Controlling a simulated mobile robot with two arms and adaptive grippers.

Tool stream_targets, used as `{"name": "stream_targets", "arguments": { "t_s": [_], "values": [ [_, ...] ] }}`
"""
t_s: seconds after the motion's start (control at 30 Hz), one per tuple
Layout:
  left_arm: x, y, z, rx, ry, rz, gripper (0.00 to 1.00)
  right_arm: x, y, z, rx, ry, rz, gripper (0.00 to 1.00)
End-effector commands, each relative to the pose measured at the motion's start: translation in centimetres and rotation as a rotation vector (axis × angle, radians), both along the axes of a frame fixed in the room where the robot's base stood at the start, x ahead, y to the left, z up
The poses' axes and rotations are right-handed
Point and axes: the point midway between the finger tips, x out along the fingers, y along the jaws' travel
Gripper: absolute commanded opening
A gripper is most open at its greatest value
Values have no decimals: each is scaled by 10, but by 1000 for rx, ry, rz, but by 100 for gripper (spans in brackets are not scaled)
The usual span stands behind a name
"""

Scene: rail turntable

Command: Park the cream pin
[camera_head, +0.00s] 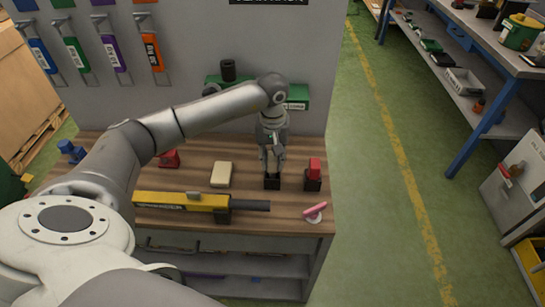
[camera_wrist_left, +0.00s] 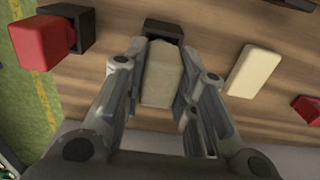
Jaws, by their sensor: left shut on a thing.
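My left gripper (camera_head: 272,158) points down over a black holder (camera_head: 272,182) on the wooden bench. Its fingers (camera_wrist_left: 162,95) are shut on a cream pin (camera_wrist_left: 161,75), which lies between them in the left wrist view. The far end of the pin lies against the black holder (camera_wrist_left: 163,31) in that view; whether it is inside the holder I cannot tell. In the head view the fingers hide most of the pin. My right gripper is not in view.
A red pin (camera_head: 314,165) stands in another black holder (camera_head: 312,184) to the right. A cream block (camera_head: 221,174) lies to the left, beside a red piece (camera_head: 169,159). A yellow tool (camera_head: 170,201) and a pink piece (camera_head: 316,209) lie in front. A wall panel (camera_head: 205,45) stands behind.

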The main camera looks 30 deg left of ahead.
Motion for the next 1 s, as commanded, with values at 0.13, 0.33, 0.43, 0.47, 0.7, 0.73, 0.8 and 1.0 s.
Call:
{"name": "stream_targets", "arguments": {
  "t_s": [0.13,0.33,0.43,0.47,0.7,0.73,0.8,1.0],
  "values": [
    [0,0,-5,0,-1,1,0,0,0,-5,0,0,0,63],
    [0,0,-10,1,-1,1,0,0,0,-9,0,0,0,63],
    [0,0,-12,1,-1,1,0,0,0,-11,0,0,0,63],
    [0,0,-13,1,-1,1,0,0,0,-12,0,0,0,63],
    [0,0,-19,0,-1,1,0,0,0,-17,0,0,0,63],
    [0,0,-19,0,-1,1,0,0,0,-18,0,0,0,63],
    [0,0,-21,0,-1,1,0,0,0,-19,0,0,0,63],
    [0,0,-22,0,-1,1,38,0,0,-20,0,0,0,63]
  ]
}}
